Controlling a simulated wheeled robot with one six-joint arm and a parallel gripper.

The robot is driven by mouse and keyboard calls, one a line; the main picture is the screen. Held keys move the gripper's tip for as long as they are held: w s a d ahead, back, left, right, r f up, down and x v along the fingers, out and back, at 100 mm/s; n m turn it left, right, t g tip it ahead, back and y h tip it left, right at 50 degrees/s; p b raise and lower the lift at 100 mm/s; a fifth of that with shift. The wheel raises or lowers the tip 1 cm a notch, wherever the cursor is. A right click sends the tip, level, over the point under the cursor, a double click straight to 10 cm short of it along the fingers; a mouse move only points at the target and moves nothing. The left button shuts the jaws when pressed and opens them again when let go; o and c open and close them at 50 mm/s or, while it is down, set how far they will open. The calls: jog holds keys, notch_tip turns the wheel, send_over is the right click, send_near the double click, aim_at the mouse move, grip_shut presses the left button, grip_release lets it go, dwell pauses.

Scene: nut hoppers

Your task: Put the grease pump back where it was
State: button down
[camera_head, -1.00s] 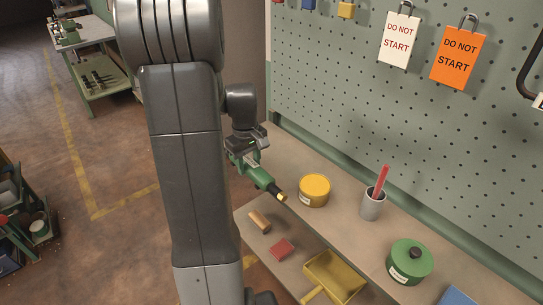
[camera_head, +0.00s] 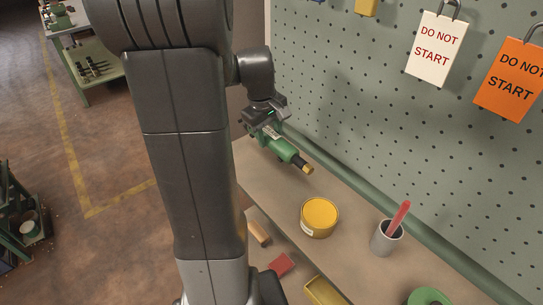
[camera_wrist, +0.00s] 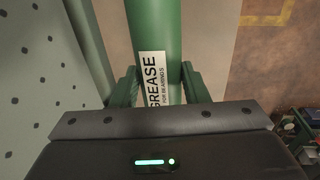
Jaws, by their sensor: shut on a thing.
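The grease pump (camera_head: 281,149) is a green cylinder with a dark collar and a yellow tip. In the wrist view its green barrel (camera_wrist: 154,28) carries a white label reading "GREASE FOR BEARINGS". My gripper (camera_head: 264,130) is shut on the barrel, with a finger on each side of it in the wrist view (camera_wrist: 158,88). The pump is tilted, its yellow tip pointing down and right in the head view. It is over the far left part of the shelf (camera_head: 262,178), close to the pegboard; the gap beneath it is hard to judge.
A yellow tin (camera_head: 319,217) and a grey cup (camera_head: 386,238) with a red stick stand on the shelf. A green round container (camera_head: 429,297) is at the bottom edge. The pegboard (camera_head: 370,130) with hanging tags rises behind. The shelf left of the yellow tin is clear.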

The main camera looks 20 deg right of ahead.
aim_at(269, 147)
jog(key=f, duration=0.4)
jog(key=shift+s+a+f, duration=0.15)
jog(key=shift+s+f, duration=0.05)
jog(key=shift+s, duration=0.1)
jog(key=shift+f+p, duration=0.3)
jog(key=shift+f, duration=1.95)
jog(key=shift+f, duration=0.1)
jog(key=c, duration=0.8)
grip_release()
jog(key=r, duration=0.4)
jog(key=a+r, duration=0.1)
jog(key=r, duration=0.7)
jog(key=shift+s+a, duration=0.3)
jog(key=shift+a, duration=0.1)
